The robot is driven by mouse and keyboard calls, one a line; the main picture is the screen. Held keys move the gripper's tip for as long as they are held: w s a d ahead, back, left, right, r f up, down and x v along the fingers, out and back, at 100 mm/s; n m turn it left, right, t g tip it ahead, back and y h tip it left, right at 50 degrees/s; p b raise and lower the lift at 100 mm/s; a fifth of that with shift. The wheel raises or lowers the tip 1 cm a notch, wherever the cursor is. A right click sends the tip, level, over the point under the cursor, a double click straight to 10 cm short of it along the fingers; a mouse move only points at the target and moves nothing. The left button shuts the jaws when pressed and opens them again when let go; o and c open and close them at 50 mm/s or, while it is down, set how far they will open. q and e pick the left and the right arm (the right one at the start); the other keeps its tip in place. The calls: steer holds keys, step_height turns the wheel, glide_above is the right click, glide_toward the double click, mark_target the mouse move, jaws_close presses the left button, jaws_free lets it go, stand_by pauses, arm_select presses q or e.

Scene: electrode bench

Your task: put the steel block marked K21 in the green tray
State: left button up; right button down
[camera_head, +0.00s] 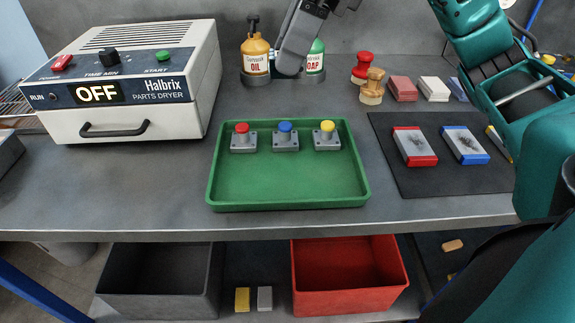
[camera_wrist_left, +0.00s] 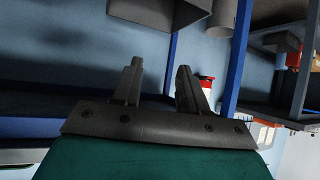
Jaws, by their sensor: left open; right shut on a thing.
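The green tray (camera_head: 288,190) stands at the middle of the bench's front. Three grey blocks with a red knob (camera_head: 243,141), a blue knob (camera_head: 285,140) and a yellow knob (camera_head: 327,140) sit along its back. No K21 mark is legible on any block. My right gripper (camera_head: 290,64) hangs behind the tray, in front of the oil and soap bottles. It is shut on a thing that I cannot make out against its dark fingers. My left gripper (camera_wrist_left: 156,82) is open and empty in the left wrist view, and not visible in the head view.
The parts dryer (camera_head: 170,112) is on the left. The oil bottle (camera_head: 255,54) and soap bottle (camera_head: 316,58) stand behind my right gripper. A grey bin (camera_head: 160,308) and red bin (camera_head: 350,300) sit below.

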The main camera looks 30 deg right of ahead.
step_height(320, 180, down, 15)
steer(key=b, duration=0.4)
steer(key=shift+f, duration=0.2)
steer(key=shift+f+b, duration=0.4)
steer(key=shift+f, duration=1.75)
arm_select(q)
steer(key=shift+w+d+f+h, duration=0.4)
steer(key=shift+w+d+f, duration=0.3)
steer(key=shift+d+f, duration=0.25)
arm_select(e)
steer(key=shift+f, duration=0.1)
steer(key=c, duration=1.2)
jaws_free()
steer(key=shift+f, duration=0.1)
arm_select(q)
steer(key=shift+s+f, duration=0.1)
steer(key=shift+f, duration=0.15)
arm_select(e)
steer(key=o, duration=0.4)
